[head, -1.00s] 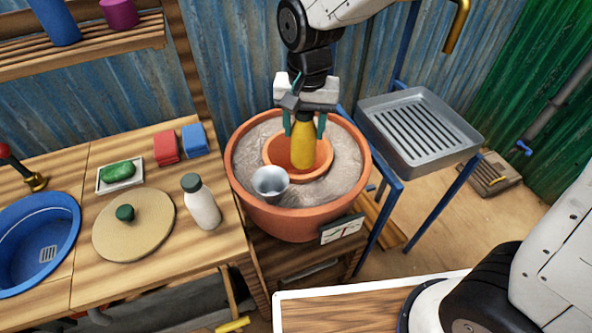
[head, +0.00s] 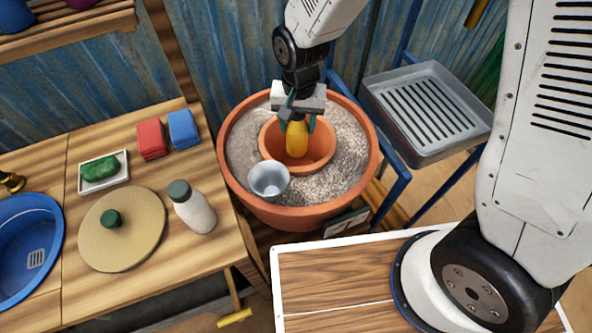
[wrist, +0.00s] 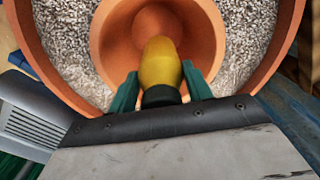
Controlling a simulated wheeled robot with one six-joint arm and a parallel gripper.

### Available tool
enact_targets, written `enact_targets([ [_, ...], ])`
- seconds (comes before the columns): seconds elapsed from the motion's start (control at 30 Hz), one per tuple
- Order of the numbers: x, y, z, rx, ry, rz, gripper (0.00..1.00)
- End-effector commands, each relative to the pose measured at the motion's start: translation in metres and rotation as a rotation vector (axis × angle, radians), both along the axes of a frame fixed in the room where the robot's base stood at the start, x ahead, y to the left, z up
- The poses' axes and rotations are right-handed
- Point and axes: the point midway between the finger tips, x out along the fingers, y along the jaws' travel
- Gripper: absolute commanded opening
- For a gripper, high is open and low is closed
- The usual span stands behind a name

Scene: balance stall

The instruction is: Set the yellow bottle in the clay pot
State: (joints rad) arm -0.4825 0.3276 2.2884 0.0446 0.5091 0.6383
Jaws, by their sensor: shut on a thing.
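The yellow bottle (head: 297,141) hangs in my gripper (head: 297,122), its yellow body pointing down. In the wrist view the bottle (wrist: 160,66) has its dark cap end between the two green fingers of my gripper (wrist: 161,92). The clay pot (head: 227,160) is a wide terracotta bowl with grey gravel and a smaller terracotta pot (head: 325,157) set inside it. The bottle is over the inner pot's opening, and its lower end overlaps that opening in the head view. I cannot tell whether it touches the inner pot's bottom.
A grey metal cup (head: 269,181) stands at the inner pot's front left. A white bottle (head: 192,207), a round board (head: 135,232), red (head: 151,140) and blue (head: 183,130) blocks, and a green item on a dish (head: 100,168) are on the counter. A grey slotted tray (head: 425,112) stands right.

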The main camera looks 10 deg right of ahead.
Motion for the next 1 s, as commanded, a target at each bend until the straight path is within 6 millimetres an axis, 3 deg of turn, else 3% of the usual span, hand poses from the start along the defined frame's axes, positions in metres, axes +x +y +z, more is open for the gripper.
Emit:
enact_targets([
  [0.3, -0.002, -0.001, -0.056, -0.003, 0.005, 0.001, 0.13],
  [0.7, -0.003, 0.000, -0.105, -0.002, 0.003, 0.001, 0.13],
  [1.0, -0.002, 0.000, -0.114, 0.000, -0.001, 0.003, 0.13],
])
